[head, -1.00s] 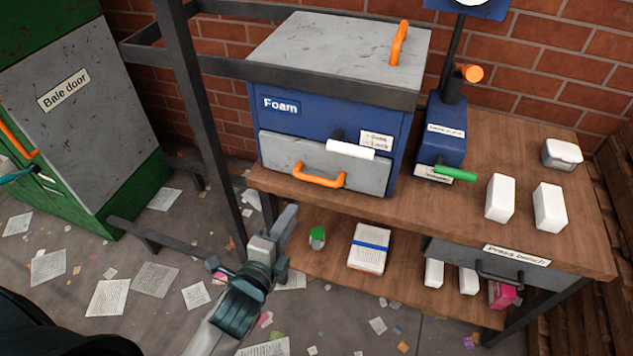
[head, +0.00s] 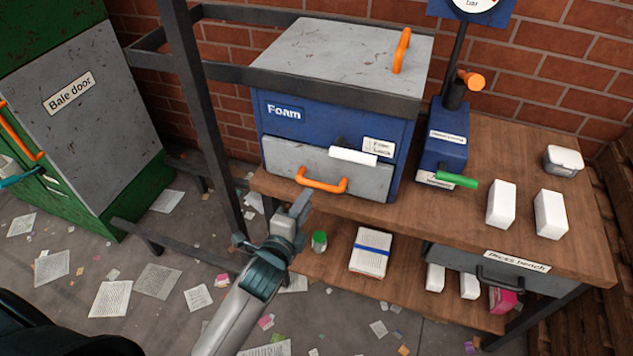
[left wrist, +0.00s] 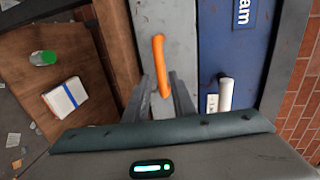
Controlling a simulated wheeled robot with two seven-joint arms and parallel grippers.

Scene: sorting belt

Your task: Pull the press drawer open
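The blue foam press (head: 283,112) stands on the wooden bench. Its grey drawer (head: 370,180) looks closed and has an orange bar handle (head: 321,183) on its front. A white lever (head: 353,157) sits at the drawer's upper edge, next to a small label. My left gripper (head: 301,206) is just in front of and below the handle's left end. In the left wrist view its fingers (left wrist: 164,98) are apart, with the lower end of the orange handle (left wrist: 160,62) appearing between or just beyond them. I cannot tell whether they touch it. My right gripper is out of view.
A dark frame post (head: 205,120) stands left of the press. The bench (head: 470,215) carries a blue gauge stand (head: 444,150) with a green lever and two white blocks. A green-capped jar (head: 319,241) and a strapped paper stack (head: 370,252) are on the lower shelf.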

